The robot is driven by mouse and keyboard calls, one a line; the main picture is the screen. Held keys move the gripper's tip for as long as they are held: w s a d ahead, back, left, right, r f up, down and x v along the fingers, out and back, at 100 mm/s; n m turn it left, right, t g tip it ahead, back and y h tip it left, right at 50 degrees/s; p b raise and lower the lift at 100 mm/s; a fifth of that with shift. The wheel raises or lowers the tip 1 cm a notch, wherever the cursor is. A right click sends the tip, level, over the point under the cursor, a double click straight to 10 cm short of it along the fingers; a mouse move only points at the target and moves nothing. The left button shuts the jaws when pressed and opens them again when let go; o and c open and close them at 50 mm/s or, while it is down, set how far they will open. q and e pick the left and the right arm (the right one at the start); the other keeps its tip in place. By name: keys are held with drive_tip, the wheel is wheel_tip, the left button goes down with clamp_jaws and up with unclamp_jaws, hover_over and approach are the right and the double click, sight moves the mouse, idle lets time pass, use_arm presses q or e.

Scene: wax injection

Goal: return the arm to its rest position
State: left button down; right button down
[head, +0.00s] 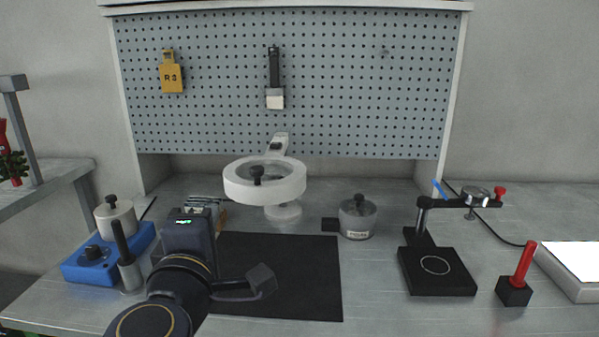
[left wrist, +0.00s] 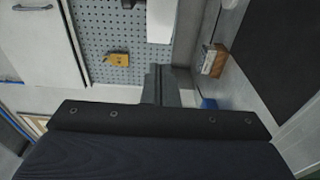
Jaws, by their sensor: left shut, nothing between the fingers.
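My left arm comes in from the bottom left in the head view, with its dark wrist over the left part of the bench. My left gripper (head: 262,280) points right, above the black mat (head: 310,270). Its fingers are together and empty. In the left wrist view the shut gripper (left wrist: 160,85) shows at the middle, with the pegboard (left wrist: 105,25) behind it. No object touches the fingertips. My right gripper is in neither view.
A blue device (head: 85,266) stands left of my arm. A black stand (head: 437,270) and a red-handled tool (head: 520,275) are further right. The mat's right part is clear.

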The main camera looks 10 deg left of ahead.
use_arm(q)
drive_tip(key=s+d+f+m+g+h, duration=0.2)
drive_tip(key=f+m+h, duration=0.2)
drive_tip(key=f+m, duration=0.25)
drive_tip(key=s+d+f+m+g+h, duration=0.1)
drive_tip(key=s+f+m+g+h, duration=0.2)
drive_tip(key=f+m+h, duration=0.4)
drive_tip(key=s+a+f+m+g+y, duration=0.3)
drive_tip(key=s+f+m+g, duration=0.3)
drive_tip(key=s+f, duration=0.55)
wheel_tip(320, 180, up, 23)
drive_tip(key=w+g+p, duration=0.1)
drive_tip(key=p, duration=2.3)
drive_tip(key=shift+a+n, duration=0.25)
drive_tip(key=shift+n, duration=0.1)
drive_tip(key=shift+f, duration=0.15)
drive_tip(key=shift+w, duration=0.1)
